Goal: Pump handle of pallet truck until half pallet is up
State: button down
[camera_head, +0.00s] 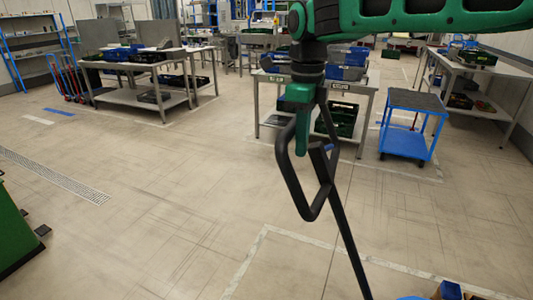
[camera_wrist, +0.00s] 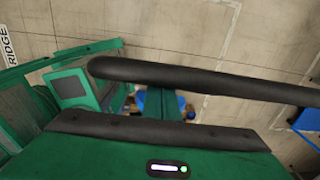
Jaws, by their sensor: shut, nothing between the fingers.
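The pallet truck's black handle is a loop (camera_head: 285,170) in the middle of the head view, on a thin black shaft (camera_head: 347,235) that runs down to the lower right. In the wrist view, a thick black handle bar (camera_wrist: 205,76) crosses from left to right. My gripper (camera_head: 303,150) points down at the top of the loop, its green fingers shut with nothing between them. In the wrist view, the bar passes in front of the gripper's fingers (camera_wrist: 165,107). I cannot tell whether they touch the loop. The truck's base and the half pallet are not clearly visible.
A blue cart (camera_head: 405,125) stands at the right behind the handle. A table (camera_head: 265,78) with crates is behind my gripper, and a workbench (camera_head: 145,95) stands at the left. Small brown and blue items (camera_head: 450,290) show at the bottom right. The floor left of the handle is clear.

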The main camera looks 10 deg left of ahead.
jog(key=w+a+f, duration=0.3)
jog(key=a+f, duration=0.2)
jog(key=a, duration=0.4)
jog(key=shift+d+r, duration=0.1)
dwell(0.4)
jog(key=s+d+r, duration=0.5)
jog(key=d, duration=1)
jog(key=s+d+r, duration=0.4)
jog(key=s+d, duration=0.1)
jog(key=d, duration=1.1)
jog(key=s+d+r, duration=0.5)
jog(key=d, duration=1)
notch_tip(320, 180, up, 12)
